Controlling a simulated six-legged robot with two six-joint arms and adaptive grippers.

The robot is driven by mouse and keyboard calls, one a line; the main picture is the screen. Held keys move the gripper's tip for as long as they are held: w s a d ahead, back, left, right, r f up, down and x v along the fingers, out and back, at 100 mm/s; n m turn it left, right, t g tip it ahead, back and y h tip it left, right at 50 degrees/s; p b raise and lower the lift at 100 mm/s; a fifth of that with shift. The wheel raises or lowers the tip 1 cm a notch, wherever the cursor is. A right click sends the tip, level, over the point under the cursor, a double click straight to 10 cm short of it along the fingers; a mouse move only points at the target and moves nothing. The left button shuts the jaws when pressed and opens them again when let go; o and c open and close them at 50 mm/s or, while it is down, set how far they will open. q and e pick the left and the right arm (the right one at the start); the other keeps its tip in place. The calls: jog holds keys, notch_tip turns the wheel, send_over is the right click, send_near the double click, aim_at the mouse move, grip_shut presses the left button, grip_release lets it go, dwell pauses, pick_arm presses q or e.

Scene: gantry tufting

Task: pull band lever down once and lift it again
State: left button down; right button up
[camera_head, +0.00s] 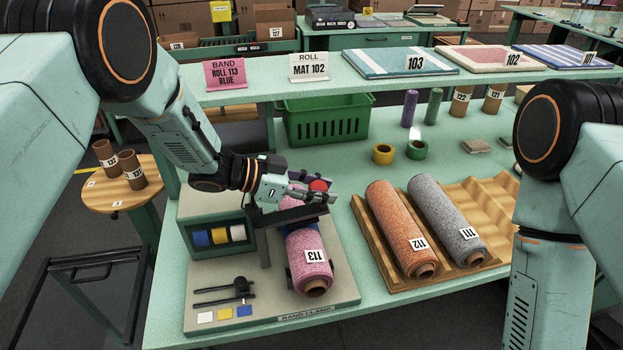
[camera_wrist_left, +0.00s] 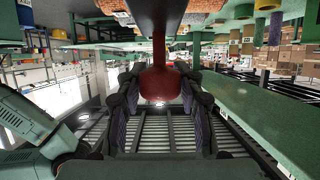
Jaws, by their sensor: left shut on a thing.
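The band clamp's lever ends in a red knob (camera_head: 318,185). My left gripper (camera_head: 322,196) is at this knob, above the rear end of the pink roll 113 (camera_head: 309,262). In the left wrist view the red knob (camera_wrist_left: 157,84) sits between my two dark finger pads, and the gripper is shut on it. The roll lies in the clamp, on a grey base plate labelled BAND CLAMP (camera_head: 345,290). My gripper hides part of the lever and clamp top. My right arm shows at the right, but its gripper is out of view.
A box with blue, white and yellow bands (camera_head: 219,236) stands left of the clamp. A wooden tray (camera_head: 490,212) with orange roll 112 (camera_head: 400,228) and grey roll 111 (camera_head: 446,220) lies to the right. Behind are a green crate (camera_head: 325,120) and a shelf with signs; one reads BAND ROLL 113 BLUE (camera_head: 226,74).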

pick_arm(q)
jog(key=shift+w+d+f+y, duration=0.1)
jog(key=shift+d+f+y, duration=0.25)
jog(key=shift+f+y, duration=0.4)
jog(key=shift+f, duration=0.15)
jog(key=c, duration=0.9)
grip_release()
jog(key=shift+a, duration=0.1)
jog(key=v, duration=1.2)
jog(key=shift+w, duration=0.15)
